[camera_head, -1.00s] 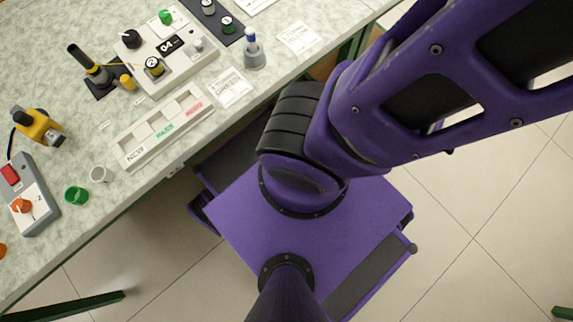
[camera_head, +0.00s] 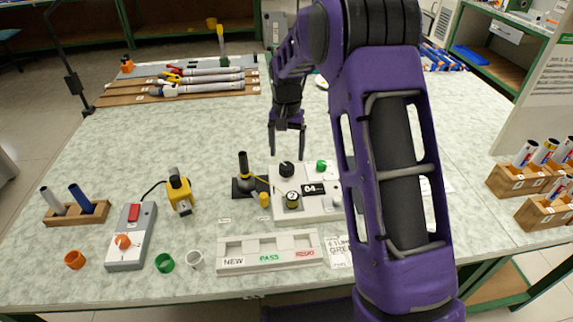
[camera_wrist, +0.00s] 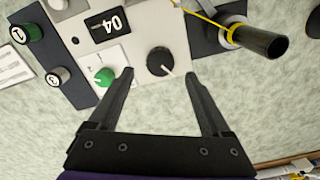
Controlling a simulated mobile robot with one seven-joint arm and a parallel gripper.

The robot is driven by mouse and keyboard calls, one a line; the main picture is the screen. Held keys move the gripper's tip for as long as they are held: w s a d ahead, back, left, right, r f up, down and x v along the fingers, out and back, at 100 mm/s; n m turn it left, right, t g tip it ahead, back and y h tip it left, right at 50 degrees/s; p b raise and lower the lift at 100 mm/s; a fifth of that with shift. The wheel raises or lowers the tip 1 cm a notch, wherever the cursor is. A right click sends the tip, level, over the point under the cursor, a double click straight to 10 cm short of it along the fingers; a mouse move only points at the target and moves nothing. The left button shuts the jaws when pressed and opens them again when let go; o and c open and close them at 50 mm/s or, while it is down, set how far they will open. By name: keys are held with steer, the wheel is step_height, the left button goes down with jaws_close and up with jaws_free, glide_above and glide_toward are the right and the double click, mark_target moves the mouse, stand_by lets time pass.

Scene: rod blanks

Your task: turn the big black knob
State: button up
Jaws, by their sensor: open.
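The big black knob (camera_head: 286,169) sits at the upper left of a white control box (camera_head: 309,211) on the bench. In the wrist view the black knob (camera_wrist: 160,61) has a small white mark and lies ahead of the fingertips, nearly midway between them. My gripper (camera_head: 287,151) hangs just above and behind the knob in the head view. In the wrist view my gripper (camera_wrist: 159,73) has its two dark fingers wide apart with nothing between them. A green knob (camera_wrist: 104,77) sits beside the black one, near the left fingertip. It also shows in the head view (camera_head: 321,166).
A display reading 04 (camera_head: 313,189) and a yellow-ringed knob (camera_head: 292,200) are on the same box. A black post with a yellow cord (camera_head: 243,173) stands close left. A white tray labelled NEW, PASS and REDO (camera_head: 269,250) lies in front.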

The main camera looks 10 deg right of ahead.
mark_target(287, 166)
step_height(287, 166, down, 5)
steer(key=shift+f, duration=0.2)
